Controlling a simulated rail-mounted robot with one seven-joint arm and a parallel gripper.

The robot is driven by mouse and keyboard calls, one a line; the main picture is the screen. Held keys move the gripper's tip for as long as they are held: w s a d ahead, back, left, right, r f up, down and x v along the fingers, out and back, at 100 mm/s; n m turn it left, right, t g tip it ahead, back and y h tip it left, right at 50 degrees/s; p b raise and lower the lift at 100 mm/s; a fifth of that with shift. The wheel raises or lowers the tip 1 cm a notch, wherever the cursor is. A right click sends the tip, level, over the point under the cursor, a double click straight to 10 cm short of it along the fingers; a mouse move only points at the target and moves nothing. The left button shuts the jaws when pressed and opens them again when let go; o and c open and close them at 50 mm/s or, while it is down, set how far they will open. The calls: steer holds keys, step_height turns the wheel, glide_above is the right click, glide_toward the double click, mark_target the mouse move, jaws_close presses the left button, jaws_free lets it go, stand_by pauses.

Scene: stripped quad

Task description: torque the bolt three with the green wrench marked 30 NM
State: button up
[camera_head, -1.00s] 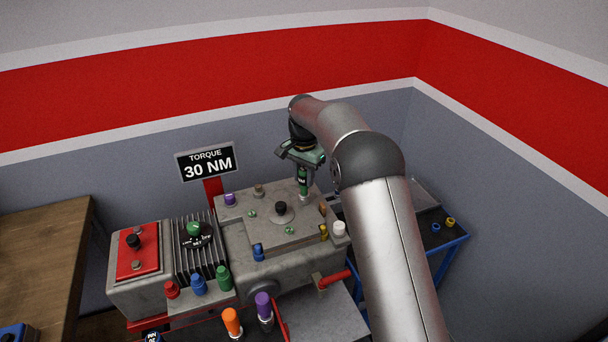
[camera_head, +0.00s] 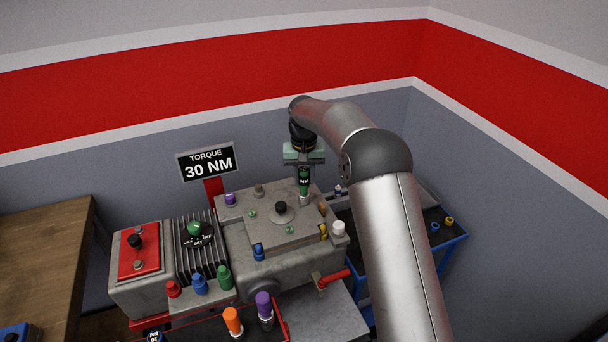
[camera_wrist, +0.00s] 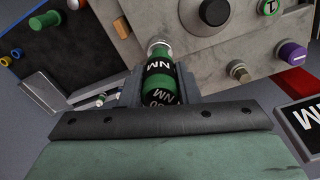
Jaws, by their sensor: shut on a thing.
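My gripper (camera_head: 304,166) is shut on the green wrench (camera_head: 304,180), which stands upright at the far right corner of the grey machine housing (camera_head: 235,232). The wrist view shows the wrench (camera_wrist: 161,75) between the two fingers (camera_wrist: 160,92), with a black band lettered "NM"; the number is only partly visible. Its metal socket end (camera_wrist: 160,48) is down at the housing's edge. Any bolt under the socket is hidden, and I cannot read a bolt number. The sign (camera_head: 208,164) behind the housing reads "TORQUE 30 NM".
On the housing are a black knob (camera_head: 281,208), a purple cap (camera_head: 230,198) and a bare bolt (camera_head: 258,190). Orange (camera_head: 232,320) and purple (camera_head: 264,305) handles stand in front. A blue-framed cart (camera_head: 440,250) is at the right, a wooden table (camera_head: 45,245) at the left.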

mark_target(304, 169)
steer(key=shift+n, duration=0.7)
steer(key=shift+m, duration=1)
steer(key=shift+r, duration=0.1)
steer(key=shift+r, duration=2)
steer(key=shift+r, duration=0.15)
steer(key=shift+r, duration=1.85)
